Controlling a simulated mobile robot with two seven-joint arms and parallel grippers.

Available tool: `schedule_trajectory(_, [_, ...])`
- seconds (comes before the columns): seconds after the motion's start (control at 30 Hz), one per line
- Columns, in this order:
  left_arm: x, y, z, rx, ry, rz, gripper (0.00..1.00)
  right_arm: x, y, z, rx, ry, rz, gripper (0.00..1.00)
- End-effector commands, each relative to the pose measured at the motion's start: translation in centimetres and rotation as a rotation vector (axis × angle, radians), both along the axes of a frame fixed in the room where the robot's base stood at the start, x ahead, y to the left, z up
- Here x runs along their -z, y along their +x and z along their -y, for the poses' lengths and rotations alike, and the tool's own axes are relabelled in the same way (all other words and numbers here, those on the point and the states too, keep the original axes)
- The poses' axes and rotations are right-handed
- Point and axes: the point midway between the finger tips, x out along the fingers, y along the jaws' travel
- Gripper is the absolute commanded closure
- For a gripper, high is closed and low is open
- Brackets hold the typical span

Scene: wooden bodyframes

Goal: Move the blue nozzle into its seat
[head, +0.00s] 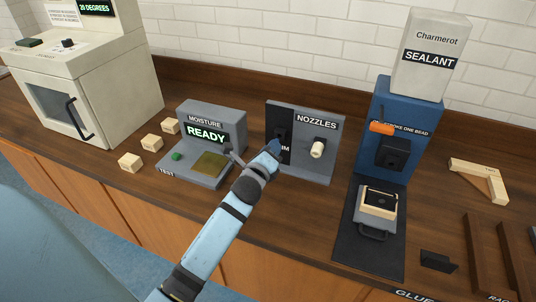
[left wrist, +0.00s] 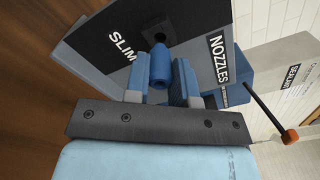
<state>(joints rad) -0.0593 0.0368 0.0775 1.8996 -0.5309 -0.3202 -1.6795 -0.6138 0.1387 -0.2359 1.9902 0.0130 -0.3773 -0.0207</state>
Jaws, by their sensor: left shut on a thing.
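The blue nozzle (left wrist: 160,66) is between the fingers of my left gripper (left wrist: 160,84) in the left wrist view. I cannot tell if the nozzle touches the panel. In the head view my left gripper (head: 272,148) is in front of the SLIM side of the grey NOZZLES stand (head: 301,166) and hides the blue nozzle. A cream nozzle (head: 318,149) sits on the stand's right side. My right gripper is out of view.
Right of the stand is a blue sealant machine (head: 371,112) with an orange handle (head: 382,128) and a wooden piece (head: 378,202) below. Left are a moisture tester (head: 226,119), several wooden blocks (head: 130,162) and a white oven (head: 112,78). A wooden corner frame (head: 492,173) lies right.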

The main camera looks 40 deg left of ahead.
Motion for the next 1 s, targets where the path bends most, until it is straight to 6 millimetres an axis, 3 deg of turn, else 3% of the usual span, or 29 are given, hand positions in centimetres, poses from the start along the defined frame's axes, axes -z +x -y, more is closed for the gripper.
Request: schedule_trajectory(1.0, [-0.06, 0.47, -0.12, -0.001, 0.014, -0.004, 1.0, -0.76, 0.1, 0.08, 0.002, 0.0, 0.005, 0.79])
